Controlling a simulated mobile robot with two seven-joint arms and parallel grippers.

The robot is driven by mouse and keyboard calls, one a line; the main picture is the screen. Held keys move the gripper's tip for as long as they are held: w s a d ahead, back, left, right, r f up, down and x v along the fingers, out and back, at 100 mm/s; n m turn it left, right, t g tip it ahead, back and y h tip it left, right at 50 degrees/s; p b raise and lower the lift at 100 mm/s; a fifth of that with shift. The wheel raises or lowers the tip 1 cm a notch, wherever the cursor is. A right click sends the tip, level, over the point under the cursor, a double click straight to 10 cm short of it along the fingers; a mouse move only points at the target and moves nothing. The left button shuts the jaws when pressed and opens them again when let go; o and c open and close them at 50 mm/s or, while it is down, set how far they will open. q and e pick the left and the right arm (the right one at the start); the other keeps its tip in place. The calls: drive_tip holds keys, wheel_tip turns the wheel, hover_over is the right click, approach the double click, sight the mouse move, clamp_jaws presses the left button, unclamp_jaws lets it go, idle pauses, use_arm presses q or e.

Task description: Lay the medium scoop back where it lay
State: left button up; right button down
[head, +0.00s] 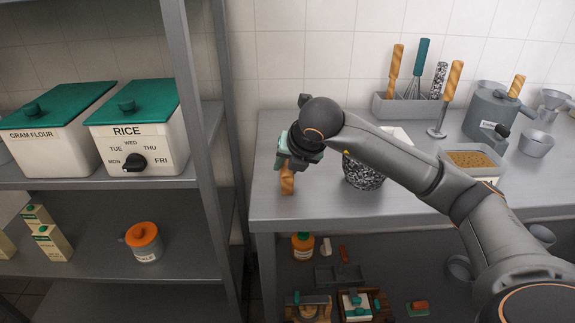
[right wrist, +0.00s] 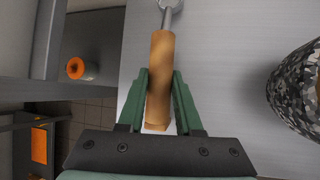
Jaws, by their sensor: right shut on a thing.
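My right gripper (head: 285,162) is over the left end of the grey metal counter (head: 340,208). In the right wrist view its green fingers (right wrist: 160,100) are shut on the wooden handle (right wrist: 160,75) of a metal-ended utensil, which I take to be the medium scoop. The handle (head: 287,181) points down below the gripper in the head view. Its metal end (right wrist: 171,5) is cut off by the top edge of the wrist view, so its size cannot be told. My left gripper is not in view.
A black-and-white speckled pot (head: 362,172) stands right of the gripper. Behind are a utensil holder (head: 405,108), a grey container (head: 490,110) and a tray of brown grains (head: 472,160). A metal shelf with a rice bin (head: 140,150) stands left. The counter's front left is clear.

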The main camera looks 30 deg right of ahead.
unclamp_jaws()
drive_tip(key=shift+f, duration=0.1)
idle(0.5)
idle(0.3)
drive_tip(key=d+p+v, duration=0.1)
drive_tip(key=p+v, duration=0.2)
drive_tip(key=v, duration=0.6)
drive_tip(key=shift+a, duration=0.5)
idle(0.5)
drive_tip(key=shift+s, duration=0.1)
idle(0.5)
